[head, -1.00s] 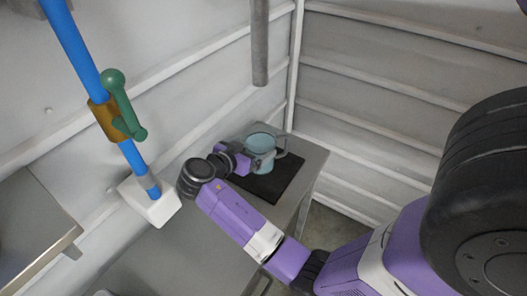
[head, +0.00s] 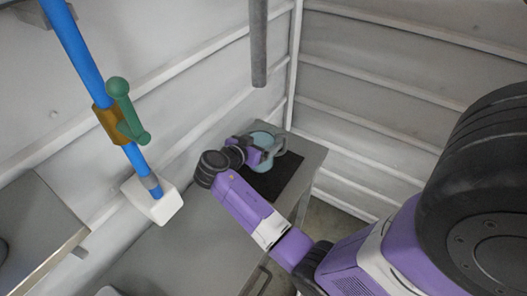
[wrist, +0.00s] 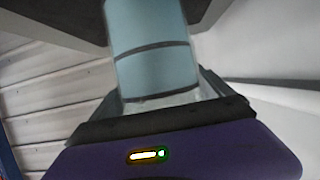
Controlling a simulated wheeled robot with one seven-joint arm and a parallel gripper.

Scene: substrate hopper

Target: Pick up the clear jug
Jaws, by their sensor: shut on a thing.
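The clear jug (head: 266,160), bluish and see-through with a handle on its right, is at the far end of the grey counter, by the black mat. My gripper (head: 255,151) reaches it from the left and covers part of its side and rim. In the wrist view the jug (wrist: 152,55) stands between the fingers of my gripper (wrist: 163,95), which are shut on it. I cannot tell whether its base touches the mat.
The black mat (head: 283,184) lies on the grey counter (head: 190,245). A blue pole (head: 82,60) with a green handle (head: 127,112) stands at left. A grey pipe (head: 258,45) hangs above. Ribbed walls close the corner behind.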

